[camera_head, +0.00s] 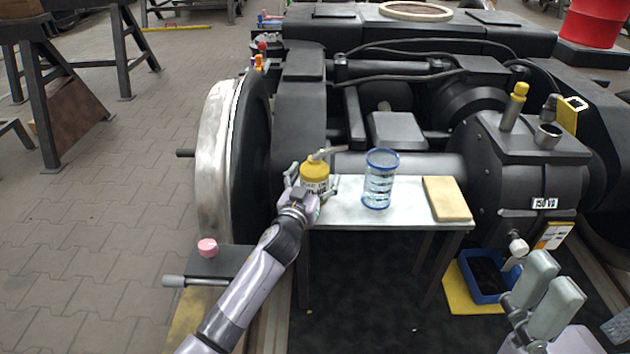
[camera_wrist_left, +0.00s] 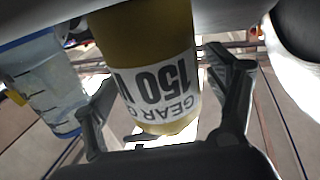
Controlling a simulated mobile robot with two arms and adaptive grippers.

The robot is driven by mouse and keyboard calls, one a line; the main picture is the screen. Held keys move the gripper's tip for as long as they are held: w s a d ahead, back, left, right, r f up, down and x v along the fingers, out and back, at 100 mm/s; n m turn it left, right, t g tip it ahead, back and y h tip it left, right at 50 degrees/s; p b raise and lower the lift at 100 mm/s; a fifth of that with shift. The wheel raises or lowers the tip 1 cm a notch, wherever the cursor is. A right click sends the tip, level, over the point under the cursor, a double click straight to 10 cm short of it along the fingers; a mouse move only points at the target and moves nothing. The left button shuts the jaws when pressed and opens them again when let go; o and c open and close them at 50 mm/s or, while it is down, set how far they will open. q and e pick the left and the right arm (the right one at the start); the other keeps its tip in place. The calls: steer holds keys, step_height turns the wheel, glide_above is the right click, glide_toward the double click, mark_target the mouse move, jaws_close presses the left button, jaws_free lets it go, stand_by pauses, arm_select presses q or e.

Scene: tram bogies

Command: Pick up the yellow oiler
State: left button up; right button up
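The yellow oiler (camera_head: 314,172), with a thin spout bent to the right, stands upright on the left end of a small light table (camera_head: 345,214). In the left wrist view the oiler (camera_wrist_left: 150,60) fills the middle, its white label reading gear oil 150 upside down. My left gripper (camera_head: 312,187) is at the oiler, one finger on each side. In the wrist view its fingers (camera_wrist_left: 165,95) show small gaps to the oiler, so it looks open around it. My right gripper (camera_head: 548,294) is at the lower right, empty, its two pads apart.
A clear blue-rimmed beaker (camera_head: 380,180) stands just right of the oiler. A yellow block (camera_head: 446,198) lies at the table's right end. The wheel (camera_head: 216,150) and black bogie frame (camera_head: 303,110) stand close left and behind. A blue bin (camera_head: 486,276) is at lower right.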

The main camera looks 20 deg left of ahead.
arm_select(q)
steer(key=c, duration=1.5)
